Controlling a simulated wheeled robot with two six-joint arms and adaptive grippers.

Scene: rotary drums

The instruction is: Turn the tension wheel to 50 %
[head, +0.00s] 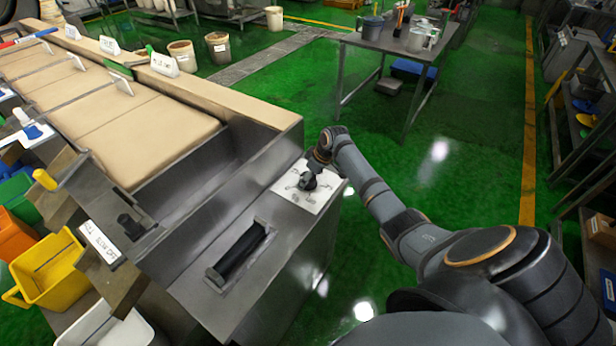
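A white dial plate (327,198) with dark markings lies on the top of the steel machine near its right end. A small dark wheel or knob (308,182) stands on the plate; I take it for the tension wheel. Its setting is too small to read. My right arm comes in from the right, and my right gripper (315,168) is at the far side of the knob, close to it. I cannot tell whether it touches the knob, or how far its fingers are apart. My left gripper is not in view.
A dark roller (243,252) sits in a recess in the machine top. A yellow-tipped lever (45,180) and a black knob (130,226) are to the left. A yellow bin (50,272) stands lower left. A steel table (386,42) stands behind on open green floor.

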